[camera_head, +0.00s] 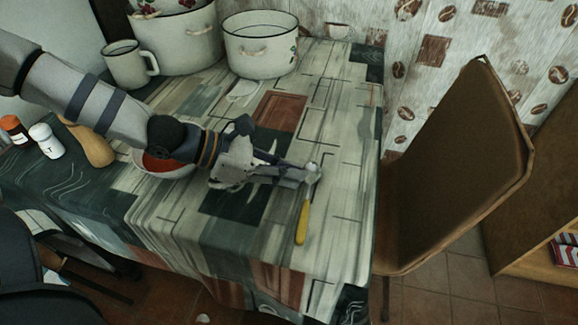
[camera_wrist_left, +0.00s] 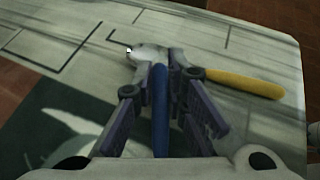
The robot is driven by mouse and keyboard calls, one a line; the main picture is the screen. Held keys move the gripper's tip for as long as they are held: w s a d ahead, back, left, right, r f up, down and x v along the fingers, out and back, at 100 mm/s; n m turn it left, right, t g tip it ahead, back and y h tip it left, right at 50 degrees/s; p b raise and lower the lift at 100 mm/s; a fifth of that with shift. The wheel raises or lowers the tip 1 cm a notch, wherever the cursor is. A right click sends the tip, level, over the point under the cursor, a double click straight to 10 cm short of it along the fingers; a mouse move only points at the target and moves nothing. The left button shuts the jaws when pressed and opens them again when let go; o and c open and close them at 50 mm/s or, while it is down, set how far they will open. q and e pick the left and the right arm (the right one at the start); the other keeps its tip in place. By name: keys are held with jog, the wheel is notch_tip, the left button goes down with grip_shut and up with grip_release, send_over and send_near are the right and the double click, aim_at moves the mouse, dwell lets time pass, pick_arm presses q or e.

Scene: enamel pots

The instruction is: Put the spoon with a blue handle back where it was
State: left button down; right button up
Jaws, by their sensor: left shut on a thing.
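My left gripper (camera_head: 304,173) reaches in from the left, low over the right part of the table. In the left wrist view its fingers (camera_wrist_left: 162,88) are shut around the blue handle of a spoon (camera_wrist_left: 160,112), whose pale bowl end points away from the gripper. The yellow-handled spoon (camera_head: 302,222) lies right beside it; its handle also shows in the left wrist view (camera_wrist_left: 245,84). The two spoon heads look close or overlapping; I cannot tell if they touch. In the head view the blue handle is hidden by the gripper. My right gripper is not seen.
The patterned tablecloth (camera_head: 340,110) is bare toward the back right. Enamel pots (camera_head: 262,50) and a mug (camera_head: 128,66) stand at the back left. A bowl with red content (camera_head: 150,165) sits under my left arm. A brown chair (camera_head: 440,170) stands at right.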

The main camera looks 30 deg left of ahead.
pick_arm(q)
jog(key=c, duration=1.6)
grip_release()
jog(key=shift+r, duration=0.25)
jog(key=r, duration=0.1)
jog(key=r+p, duration=0.1)
jog(key=a+p, duration=0.1)
jog(key=shift+s+r, duration=0.25)
jog(key=shift+r, duration=0.15)
jog(key=p+v, duration=0.2)
jog(key=v, duration=0.3)
jog(key=shift+w+r, duration=0.1)
jog(key=shift+r, duration=0.2)
jog(key=s+a, duration=0.2)
jog(key=a, duration=0.1)
jog(key=shift+s, duration=0.35)
jog(key=shift+s+a+r, duration=0.4)
jog(key=shift+a, duration=0.05)
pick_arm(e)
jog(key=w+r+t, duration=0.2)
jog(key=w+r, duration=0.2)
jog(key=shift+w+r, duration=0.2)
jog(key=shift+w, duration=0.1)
